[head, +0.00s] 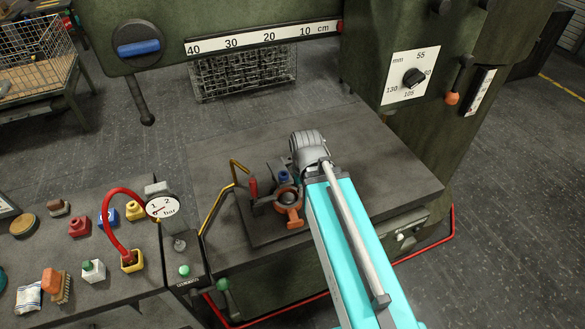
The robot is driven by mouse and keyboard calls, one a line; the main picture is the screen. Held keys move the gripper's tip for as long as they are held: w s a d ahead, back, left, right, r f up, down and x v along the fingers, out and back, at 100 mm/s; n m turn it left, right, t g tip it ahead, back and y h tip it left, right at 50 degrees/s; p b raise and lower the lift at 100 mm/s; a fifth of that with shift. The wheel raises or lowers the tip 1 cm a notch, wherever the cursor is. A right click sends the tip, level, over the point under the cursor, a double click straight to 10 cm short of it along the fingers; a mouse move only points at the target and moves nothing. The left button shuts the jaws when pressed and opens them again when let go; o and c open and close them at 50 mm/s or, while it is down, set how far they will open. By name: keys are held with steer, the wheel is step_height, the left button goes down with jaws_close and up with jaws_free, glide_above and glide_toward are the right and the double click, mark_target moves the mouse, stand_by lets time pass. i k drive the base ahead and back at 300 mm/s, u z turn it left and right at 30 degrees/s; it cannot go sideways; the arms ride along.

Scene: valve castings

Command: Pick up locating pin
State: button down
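No locating pin can be made out with certainty. A small fixture on a dark plate (262,232) stands on the machine table, with an orange clamp part (292,216), a blue piece (284,177) and a red upright piece (253,187) close together. My teal arm reaches in from the bottom right, and its grey wrist is just above and right of this fixture. My gripper's fingers cannot be made out; the wrist and arm cover that spot, so what they hold is hidden.
The grey machine table (380,165) is mostly clear at right. A bench (60,240) at left carries a pressure gauge (163,207), a red hose (108,215), coloured blocks and a brush (62,290). A yellow bent pipe (213,210) rises beside the fixture. Wire baskets (240,75) stand behind.

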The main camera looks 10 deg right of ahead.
mark_target(87, 266)
steer(key=u, duration=1.75)
steer(key=k, duration=0.55)
steer(key=u, duration=0.1)
steer(key=i, duration=0.5)
steer(key=z, duration=0.05)
